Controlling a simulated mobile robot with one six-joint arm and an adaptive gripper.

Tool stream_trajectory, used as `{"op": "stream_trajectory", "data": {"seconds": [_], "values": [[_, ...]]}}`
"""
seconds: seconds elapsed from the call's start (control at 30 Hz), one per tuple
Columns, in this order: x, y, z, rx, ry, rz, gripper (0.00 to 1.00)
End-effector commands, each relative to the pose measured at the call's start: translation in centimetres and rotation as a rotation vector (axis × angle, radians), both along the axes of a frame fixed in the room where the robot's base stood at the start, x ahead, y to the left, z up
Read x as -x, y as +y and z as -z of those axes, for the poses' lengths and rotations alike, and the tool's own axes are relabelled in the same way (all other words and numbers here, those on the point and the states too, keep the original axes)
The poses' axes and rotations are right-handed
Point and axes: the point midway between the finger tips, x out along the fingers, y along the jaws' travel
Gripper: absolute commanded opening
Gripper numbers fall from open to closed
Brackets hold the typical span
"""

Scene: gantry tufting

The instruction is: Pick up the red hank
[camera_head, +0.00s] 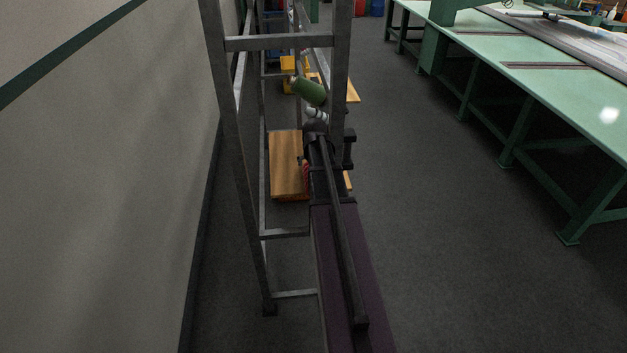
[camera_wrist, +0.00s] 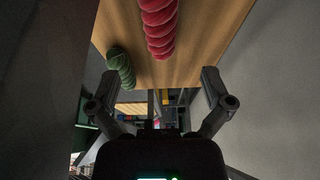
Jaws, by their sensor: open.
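The red hank (camera_wrist: 160,28) is a thick twisted bundle at the top of the wrist view, lying against a wooden board (camera_wrist: 208,38) and cut off by the frame edge. My gripper (camera_wrist: 160,82) is open and empty, its fingers spread to either side below the hank in the picture. The hank's near end is apart from the fingers. In the head view only a small patch of red (camera_head: 306,173) shows beside the wooden board (camera_head: 286,160), mostly hidden behind dark parts.
A green hank (camera_wrist: 119,66) lies left of the red one, near the left finger in the picture. A grey metal frame (camera_head: 340,70) stands around the boards by the wall (camera_head: 110,150). A long green table (camera_head: 540,75) is at right, with clear floor (camera_head: 440,200) between.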

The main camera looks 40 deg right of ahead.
Motion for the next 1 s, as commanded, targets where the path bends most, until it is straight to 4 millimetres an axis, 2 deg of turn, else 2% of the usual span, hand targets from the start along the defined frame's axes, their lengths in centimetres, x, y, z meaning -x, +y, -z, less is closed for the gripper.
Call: {"op": "stream_trajectory", "data": {"seconds": [0.8, 1.0], "values": [[-2.3, -1.3, 6.5, 0.0, 0.0, -0.001, 1.0], [-2.6, -1.5, 7.4, 0.0, 0.0, -0.001, 1.0]]}}
